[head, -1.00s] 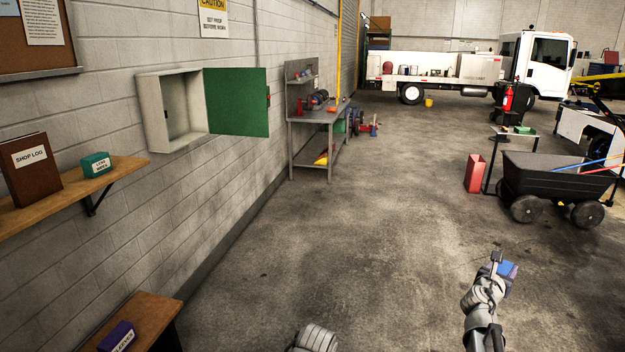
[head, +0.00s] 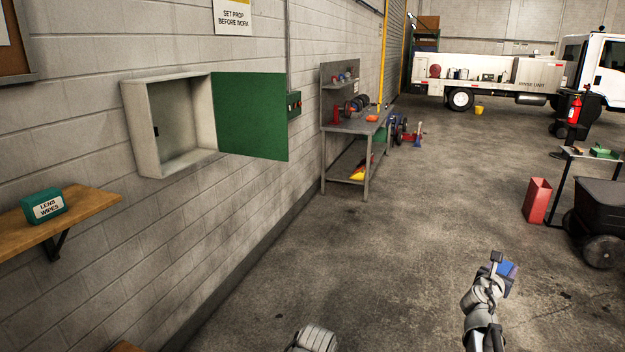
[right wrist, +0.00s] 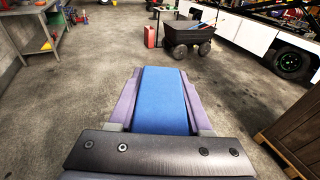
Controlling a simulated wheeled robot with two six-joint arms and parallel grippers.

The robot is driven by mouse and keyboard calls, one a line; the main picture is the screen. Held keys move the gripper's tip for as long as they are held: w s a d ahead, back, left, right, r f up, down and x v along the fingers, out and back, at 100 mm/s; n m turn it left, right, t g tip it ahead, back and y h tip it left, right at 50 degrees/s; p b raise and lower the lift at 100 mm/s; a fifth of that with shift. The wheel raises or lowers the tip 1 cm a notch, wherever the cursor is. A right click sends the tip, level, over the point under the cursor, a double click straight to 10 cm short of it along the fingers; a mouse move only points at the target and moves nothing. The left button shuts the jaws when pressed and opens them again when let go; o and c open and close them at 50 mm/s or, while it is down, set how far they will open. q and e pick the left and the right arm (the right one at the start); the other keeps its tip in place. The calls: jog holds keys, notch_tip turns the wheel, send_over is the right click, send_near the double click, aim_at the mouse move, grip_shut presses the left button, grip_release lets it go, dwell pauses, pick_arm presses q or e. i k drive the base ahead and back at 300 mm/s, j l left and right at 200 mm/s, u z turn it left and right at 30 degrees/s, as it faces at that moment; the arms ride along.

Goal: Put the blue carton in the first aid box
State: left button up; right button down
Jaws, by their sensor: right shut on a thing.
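The blue carton (head: 508,268) is held in my right gripper (head: 502,267), low at the right of the head view. In the right wrist view the blue carton (right wrist: 163,98) sits between the two fingers of the shut right gripper (right wrist: 162,105). The first aid box (head: 168,124) is a white wall cabinet at the left, with its green door (head: 252,117) swung open to the right. Its visible inside looks empty. My right gripper is well apart from it. A grey part of my left arm shows at the bottom; its gripper is out of view.
A wooden shelf (head: 88,215) with a green lens wipes box (head: 44,205) is on the wall left of the cabinet. A grey workbench (head: 356,125) stands beyond the door. A red bin (head: 537,200) and black cart (head: 603,215) are at the right. The middle floor is clear.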

aim_at(171, 167)
jog(key=i+l+u, duration=0.1)
jog(key=i+u, duration=0.3)
jog(key=i+l+u, duration=0.2)
jog(key=u, duration=0.2)
jog(key=i+l+u, duration=0.6)
jog(key=l+u, duration=0.2)
jog(key=i+l+u, duration=0.15)
jog(key=l+u, duration=0.3)
jog(key=i+l+u, duration=0.1)
jog(key=l+u, duration=0.7)
jog(key=l, duration=0.15)
